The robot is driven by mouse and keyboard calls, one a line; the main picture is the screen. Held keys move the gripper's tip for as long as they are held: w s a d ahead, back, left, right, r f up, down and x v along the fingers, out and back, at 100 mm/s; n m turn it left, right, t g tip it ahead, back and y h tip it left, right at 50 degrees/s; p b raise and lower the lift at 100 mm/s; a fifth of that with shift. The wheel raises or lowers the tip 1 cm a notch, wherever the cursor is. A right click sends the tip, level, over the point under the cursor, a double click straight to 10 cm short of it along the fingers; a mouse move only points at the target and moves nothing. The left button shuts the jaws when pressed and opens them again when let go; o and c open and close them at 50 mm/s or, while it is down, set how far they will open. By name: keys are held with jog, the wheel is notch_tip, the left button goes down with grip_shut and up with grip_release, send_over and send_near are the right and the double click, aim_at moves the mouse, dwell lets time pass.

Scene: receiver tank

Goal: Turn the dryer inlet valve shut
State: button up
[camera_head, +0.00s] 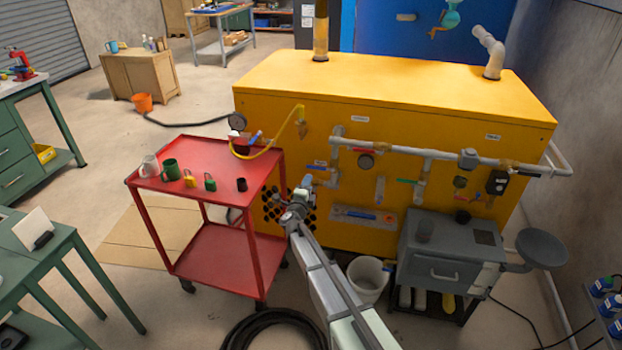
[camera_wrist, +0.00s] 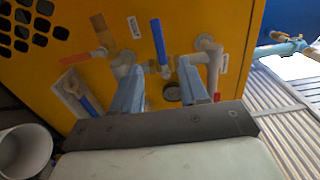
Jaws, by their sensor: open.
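My gripper (camera_head: 303,188) is in front of the yellow cabinet (camera_head: 400,105), near the left end of its pipework. In the wrist view my gripper (camera_wrist: 158,75) is open, with its two fingers pointing at the panel. A valve with a long blue lever (camera_wrist: 157,42) shows between and beyond the fingertips. The lever runs nearly upright in that view, and nothing is gripped. A blue lever (camera_head: 317,166) also shows beside my gripper in the head view. I cannot read the labels, so I cannot tell which valve is the dryer inlet. The fingers partly hide the pipes.
Other handles are near: a red lever (camera_wrist: 75,58), a lower blue one (camera_wrist: 90,105) and a green one (camera_head: 406,181). A red cart (camera_head: 225,150) stands left. A grey unit (camera_head: 445,255) and a white bucket (camera_head: 367,280) stand right of my arm.

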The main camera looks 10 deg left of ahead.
jog(key=s, duration=0.3)
jog(key=shift+s, duration=0.15)
jog(key=s+d+f+n+g+y, duration=0.1)
jog(key=s+d+f+n+g, duration=0.35)
jog(key=s+d+f, duration=0.55)
jog(key=s+d+f+n+g+y, duration=0.2)
jog(key=s+d+f+n+g, duration=0.35)
jog(key=f, duration=0.55)
jog(key=s+d+f+n+g+y, duration=0.1)
jog(key=s+d+f+n+g, duration=0.25)
jog(key=s+d+f, duration=0.6)
jog(key=s+d+f+n+g+h, duration=0.1)
jog(key=s+d+g, duration=0.2)
jog(key=s, duration=0.9)
jog(key=s+d+f+n+g+h, duration=0.1)
jog(key=s+d+g, duration=0.3)
jog(key=s+d, duration=0.4)
jog(key=s+d+f+n+g+h, duration=0.1)
jog(key=s+d+g, duration=0.3)
jog(key=s, duration=1.2)
jog(key=shift+s+d+f+n+h, duration=0.25)
jog(key=shift+d+n+h, duration=0.25)
jog(key=shift+d+n, duration=0.5)
jog(key=shift+d, duration=0.1)
